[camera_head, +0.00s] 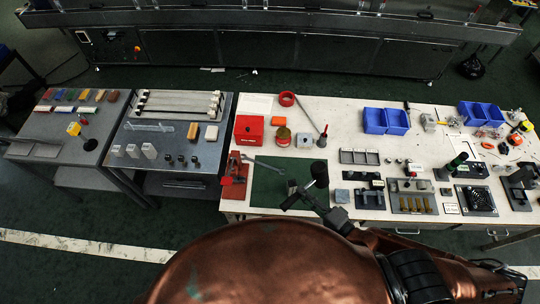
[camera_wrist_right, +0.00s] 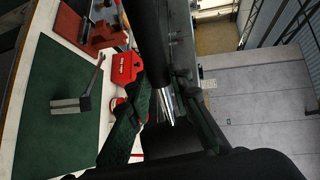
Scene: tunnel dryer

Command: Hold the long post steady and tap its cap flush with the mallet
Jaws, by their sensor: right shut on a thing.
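I cannot make out the cap. My left gripper is not in view.
A red vise (camera_head: 234,176) stands at the mat's left, with a red box (camera_head: 249,129) behind. Blue bins (camera_head: 386,121) stand at the back. Fixtures and small parts crowd the white table's right side. A grey table (camera_head: 170,145) stands to the left.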

